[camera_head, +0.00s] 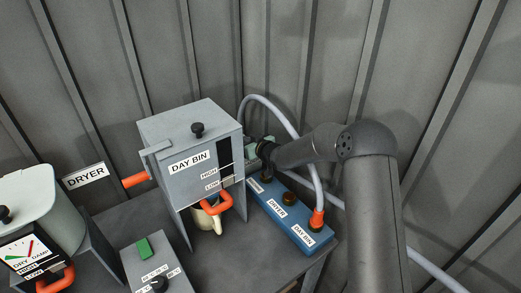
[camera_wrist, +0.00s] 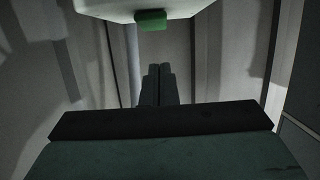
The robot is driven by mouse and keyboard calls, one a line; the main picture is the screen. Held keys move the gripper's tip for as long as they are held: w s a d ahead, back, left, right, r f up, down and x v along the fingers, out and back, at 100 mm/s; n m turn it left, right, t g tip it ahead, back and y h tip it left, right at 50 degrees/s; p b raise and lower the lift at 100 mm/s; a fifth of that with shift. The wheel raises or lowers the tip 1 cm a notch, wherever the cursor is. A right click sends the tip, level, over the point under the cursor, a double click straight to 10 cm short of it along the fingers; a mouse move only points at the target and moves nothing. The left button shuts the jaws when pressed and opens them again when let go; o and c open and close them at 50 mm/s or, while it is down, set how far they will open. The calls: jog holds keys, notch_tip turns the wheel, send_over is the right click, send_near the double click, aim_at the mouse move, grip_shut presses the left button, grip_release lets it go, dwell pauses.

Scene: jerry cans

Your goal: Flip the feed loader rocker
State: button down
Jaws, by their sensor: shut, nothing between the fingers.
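A green rocker (camera_wrist: 151,20) shows at the top of the wrist view, on the lower edge of a pale box (camera_wrist: 110,10). I cannot read a label on it there. My gripper (camera_wrist: 158,70) is shut and empty, its fingertips below the rocker in the picture and apparently apart from it. Another green rocker (camera_head: 144,247) sits on a grey control box (camera_head: 178,255) at the front.
The grey day bin (camera_head: 185,130) has an orange handle over a pale jug (camera_head: 207,222). A blue strip (camera_head: 268,218) labelled DRYER and DAY BIN carries a grey hose with an orange end (camera_head: 317,220). The dryer (camera_head: 28,215) stands left. Corrugated walls close the back.

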jog(key=f+b+v, duration=0.1)
jog(key=v, duration=0.9)
jog(key=shift+f, duration=0.25)
jog(key=shift+s+d, duration=0.15)
jog(key=shift+s, duration=0.05)
jog(key=s+d+r+m+g+h+p, duration=0.2)
jog(key=s+d+r+h, duration=0.3)
jog(key=s+d, duration=0.3)
jog(key=s+d+r+m+g+h+p, duration=0.2)
jog(key=s+d+r+h+p, duration=0.15)
jog(key=s+d, duration=0.5)
jog(key=s+d+r+m+g+p, duration=0.1)
jog(key=s+r+m+g, duration=0.1)
jog(key=s, duration=1)
jog(key=s+d+r+m+g+h, duration=0.1)
jog(key=s+d+r+g, duration=0.1)
jog(key=s, duration=1)
jog(key=r+g, duration=0.1)
jog(key=g, duration=0.1)
jog(key=shift+s+d+m+g+p, duration=0.25)
jog(key=shift+s+m+g+p, duration=0.15)
jog(key=shift+r, duration=0.1)
